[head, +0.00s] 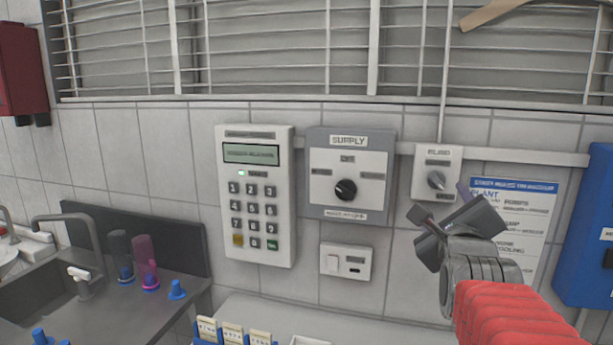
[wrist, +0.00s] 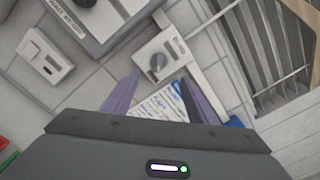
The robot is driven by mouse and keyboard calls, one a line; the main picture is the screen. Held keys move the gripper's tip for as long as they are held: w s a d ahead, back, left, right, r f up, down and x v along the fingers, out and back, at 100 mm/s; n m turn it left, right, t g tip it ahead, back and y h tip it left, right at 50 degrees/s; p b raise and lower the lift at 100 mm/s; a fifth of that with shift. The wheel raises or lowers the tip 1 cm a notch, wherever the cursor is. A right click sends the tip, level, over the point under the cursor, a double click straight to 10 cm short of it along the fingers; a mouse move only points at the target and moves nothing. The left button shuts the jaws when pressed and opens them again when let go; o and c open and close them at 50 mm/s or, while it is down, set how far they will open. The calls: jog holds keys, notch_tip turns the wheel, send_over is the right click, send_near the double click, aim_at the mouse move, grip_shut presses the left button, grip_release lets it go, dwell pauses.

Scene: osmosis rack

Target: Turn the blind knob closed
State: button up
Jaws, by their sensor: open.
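The blind knob (head: 436,180) is a small grey dial on a white wall panel (head: 425,155) labelled BLIND, below the window blind (head: 270,55). A thin cord or rod runs up from the panel. In the wrist view the knob (wrist: 157,63) lies ahead, between and beyond the two purple fingers. My gripper (head: 442,203) is open and empty, just below and right of the knob in the head view. The fingers look apart from the knob; the exact gap is hard to tell.
Left of the knob are the SUPPLY panel (head: 318,190) with a black dial, a keypad (head: 283,225) and a small switch box (head: 345,277). A poster (head: 535,200) and a blue box (head: 585,235) are at right. A sink (head: 30,300) stands left.

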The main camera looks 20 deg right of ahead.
aim_at(436, 181)
jog(key=shift+x, duration=6.9)
jog(key=shift+c, duration=0.5)
